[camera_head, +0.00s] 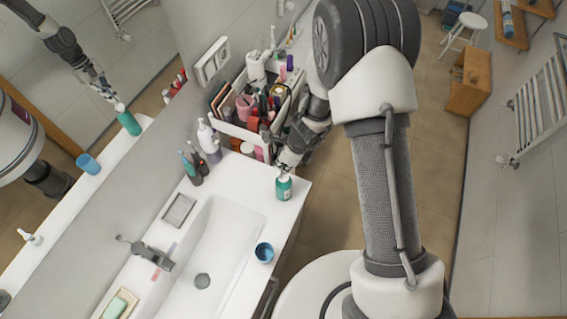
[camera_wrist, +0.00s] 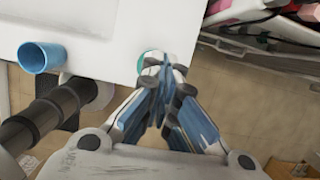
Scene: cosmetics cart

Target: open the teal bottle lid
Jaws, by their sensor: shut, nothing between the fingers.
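The teal bottle (camera_head: 283,189) stands upright at the right end of the white washbasin counter, close to its edge. Its white lid (camera_head: 284,176) is on top. My gripper (camera_head: 285,168) is just above the lid, fingers pointing down. In the wrist view my gripper (camera_wrist: 166,66) has its fingers together with nothing between them. The white lid also shows there (camera_wrist: 152,60), with a teal rim, partly hidden behind the fingertips. I cannot tell whether the fingertips touch the lid.
A blue cup (camera_head: 264,252) stands on the counter's front edge; it also shows in the wrist view (camera_wrist: 42,57). A cosmetics cart (camera_head: 240,132) full of items is behind my gripper. White pump bottles (camera_head: 209,142) and the basin (camera_head: 215,245) are to the left. A mirror reflects the scene.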

